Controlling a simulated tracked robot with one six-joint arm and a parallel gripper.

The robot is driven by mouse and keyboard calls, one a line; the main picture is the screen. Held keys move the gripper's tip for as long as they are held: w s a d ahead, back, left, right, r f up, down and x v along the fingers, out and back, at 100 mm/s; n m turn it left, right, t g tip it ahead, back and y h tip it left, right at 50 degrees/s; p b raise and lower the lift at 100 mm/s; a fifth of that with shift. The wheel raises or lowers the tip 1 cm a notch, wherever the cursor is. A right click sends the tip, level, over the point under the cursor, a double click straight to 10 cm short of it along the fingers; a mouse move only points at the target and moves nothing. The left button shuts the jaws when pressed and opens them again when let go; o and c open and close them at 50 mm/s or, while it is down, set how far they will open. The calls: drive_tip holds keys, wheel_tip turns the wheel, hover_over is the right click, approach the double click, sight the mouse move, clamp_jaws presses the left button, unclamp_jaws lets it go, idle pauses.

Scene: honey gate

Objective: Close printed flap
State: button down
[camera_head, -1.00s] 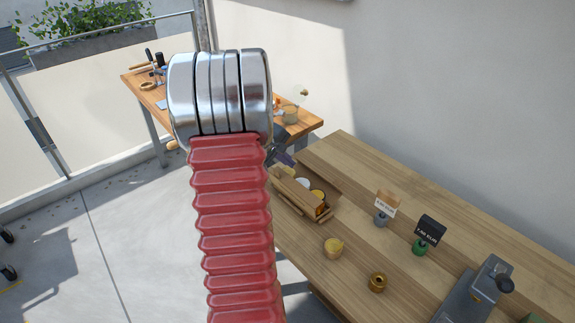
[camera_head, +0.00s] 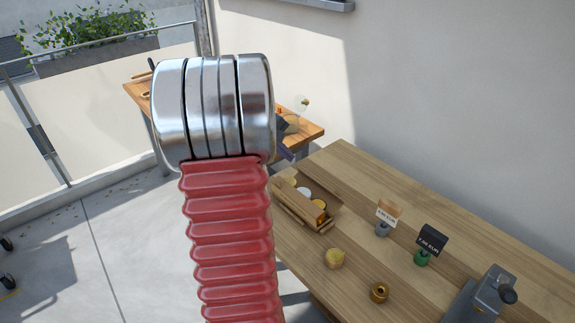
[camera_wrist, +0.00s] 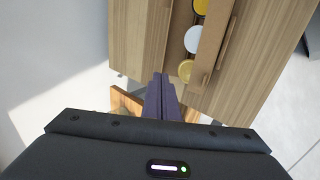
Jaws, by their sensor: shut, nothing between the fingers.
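An open cardboard box (camera_head: 333,214) stands at the near left end of the long wooden table, with several round-lidded jars in a row inside. It also shows in the wrist view (camera_wrist: 208,62). Its long flaps stand folded outward on both sides; I cannot make out print on either. My gripper (camera_wrist: 162,80) is shut and empty, its dark purple fingers pointing toward the box's left side in the wrist view. I cannot tell whether they touch it. In the head view, my arm hides most of the gripper (camera_head: 286,153), which shows just beyond the box.
On the table (camera_head: 450,240) stand two small price signs (camera_head: 388,212) (camera_head: 432,239), a yellowish block (camera_head: 334,258), a brass ring-like piece (camera_head: 379,292) and a grey device (camera_head: 480,297). A second wooden table (camera_head: 306,130) stands behind. Railings are at left.

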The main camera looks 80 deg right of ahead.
wheel_tip(320, 180, up, 7)
drive_tip(key=shift+w+a+f, duration=0.15)
drive_tip(key=shift+w+a, duration=0.25)
drive_tip(key=shift+a, duration=0.05)
drive_tip(key=w+a+r+n+t, duration=0.2)
drive_tip(key=w+a+t, duration=0.1)
drive_tip(key=w+a, duration=0.9)
drive_tip(key=w+a+r+n+t, duration=0.1)
drive_tip(key=w+a+r+t, duration=0.15)
drive_tip(key=w+a, duration=0.95)
drive_tip(key=s+a+f+n+t+y, duration=0.1)
drive_tip(key=s+a+n+t+y, duration=0.1)
drive_tip(key=a, duration=1.5)
drive_tip(key=s+a+f+n+t+y, duration=0.1)
drive_tip(key=s+a+y, duration=0.3)
drive_tip(key=a, duration=1.4)
drive_tip(key=shift+s+f+n+t, duration=0.4)
drive_tip(key=shift+n+t, duration=0.2)
drive_tip(key=shift+t, duration=0.15)
